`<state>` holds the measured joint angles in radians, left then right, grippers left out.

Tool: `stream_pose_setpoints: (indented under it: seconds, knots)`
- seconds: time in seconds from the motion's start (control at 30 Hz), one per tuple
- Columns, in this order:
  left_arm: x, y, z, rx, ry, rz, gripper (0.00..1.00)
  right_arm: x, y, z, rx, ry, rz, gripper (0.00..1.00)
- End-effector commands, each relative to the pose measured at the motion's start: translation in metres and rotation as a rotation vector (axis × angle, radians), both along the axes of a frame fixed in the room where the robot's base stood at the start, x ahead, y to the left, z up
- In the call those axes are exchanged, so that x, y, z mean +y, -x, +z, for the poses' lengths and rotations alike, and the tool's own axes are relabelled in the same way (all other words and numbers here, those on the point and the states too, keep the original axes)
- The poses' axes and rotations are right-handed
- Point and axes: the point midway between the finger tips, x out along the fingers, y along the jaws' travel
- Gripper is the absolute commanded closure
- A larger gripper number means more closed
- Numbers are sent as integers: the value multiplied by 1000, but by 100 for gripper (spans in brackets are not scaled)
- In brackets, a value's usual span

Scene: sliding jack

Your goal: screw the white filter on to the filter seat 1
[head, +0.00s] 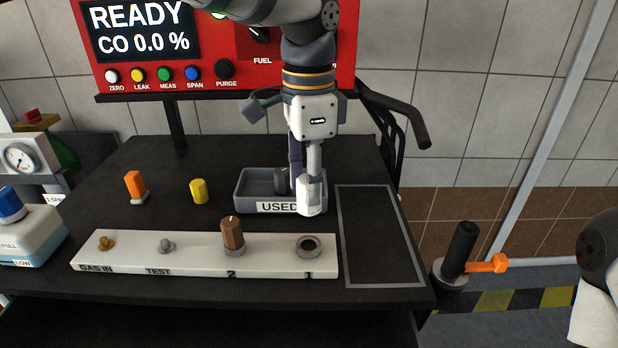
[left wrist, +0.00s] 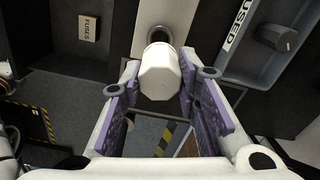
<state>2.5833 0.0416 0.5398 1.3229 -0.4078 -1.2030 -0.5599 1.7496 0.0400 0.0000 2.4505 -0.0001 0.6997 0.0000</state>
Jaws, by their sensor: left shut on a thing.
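The white filter (head: 313,197) is in my left gripper (head: 306,172), which is shut on it. In the left wrist view the filter (left wrist: 160,76) sits between the purple finger pads, pointing toward the dark round seat. Filter seat 1 (head: 308,246) is a ringed dark hole at the right end of the white block, and it looks empty. In the head view the filter's lower end shows above and behind seat 1, apart from it. My right gripper is not in view.
A brown filter (head: 232,233) stands on seat 2. The grey USED tray (head: 245,200), with a dark part inside, is behind seat 1, close to my left gripper. A yellow cap (head: 199,191) and orange part (head: 136,186) stand at left. An outlined table area (head: 380,240) is clear.

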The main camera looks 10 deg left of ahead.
Motion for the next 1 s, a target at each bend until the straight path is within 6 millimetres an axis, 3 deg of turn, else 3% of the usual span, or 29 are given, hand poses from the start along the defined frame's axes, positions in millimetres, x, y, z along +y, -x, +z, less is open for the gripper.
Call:
stream_pose_setpoints:
  seconds: [0.17,0.63,1.0]
  knots:
    - [1,1,3,-4,0,1,100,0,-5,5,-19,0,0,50]
    - [1,0,-52,1,0,2,100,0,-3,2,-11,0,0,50]
    - [1,0,-58,-1,0,2,100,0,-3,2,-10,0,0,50]
